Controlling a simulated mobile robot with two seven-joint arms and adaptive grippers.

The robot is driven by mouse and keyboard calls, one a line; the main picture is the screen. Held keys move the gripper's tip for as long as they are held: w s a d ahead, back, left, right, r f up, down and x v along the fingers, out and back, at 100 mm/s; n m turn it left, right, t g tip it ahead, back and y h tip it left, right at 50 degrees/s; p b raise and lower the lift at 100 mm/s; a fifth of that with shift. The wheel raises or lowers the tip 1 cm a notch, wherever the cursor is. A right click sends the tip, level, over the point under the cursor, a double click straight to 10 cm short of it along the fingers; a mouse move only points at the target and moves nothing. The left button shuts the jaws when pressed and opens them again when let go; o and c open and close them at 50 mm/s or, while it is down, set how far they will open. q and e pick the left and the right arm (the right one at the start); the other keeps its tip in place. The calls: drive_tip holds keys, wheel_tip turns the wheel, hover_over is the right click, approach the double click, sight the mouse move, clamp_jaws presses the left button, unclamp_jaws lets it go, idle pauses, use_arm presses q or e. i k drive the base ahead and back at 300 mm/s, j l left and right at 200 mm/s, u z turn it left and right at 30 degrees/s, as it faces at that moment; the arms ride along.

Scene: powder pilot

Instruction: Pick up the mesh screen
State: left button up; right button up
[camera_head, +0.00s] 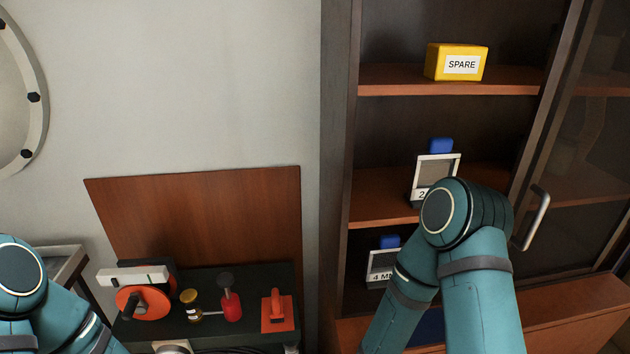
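A framed mesh screen (434,168) with a pale frame, a blue tab on top and a label starting with "2" stands on the middle shelf of the cabinet. My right arm covers its lower right part. Another screen (381,264) with a blue tab and a label starting with "4 M" stands on the shelf below, partly hidden behind my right arm. My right arm reaches up in front of the cabinet, but its gripper is not visible. My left arm shows at the lower left corner, and its gripper is out of view.
A yellow box (456,63) marked "SPARE" sits on the top shelf. The glass cabinet door (580,150) with its handle (537,218) stands at the right. A dark bench (260,282) at the lower left holds an orange wheel (142,303), a red bottle (231,306) and an orange block (277,312).

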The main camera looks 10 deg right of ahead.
sight(440, 161)
drive_tip(key=z, duration=1.15)
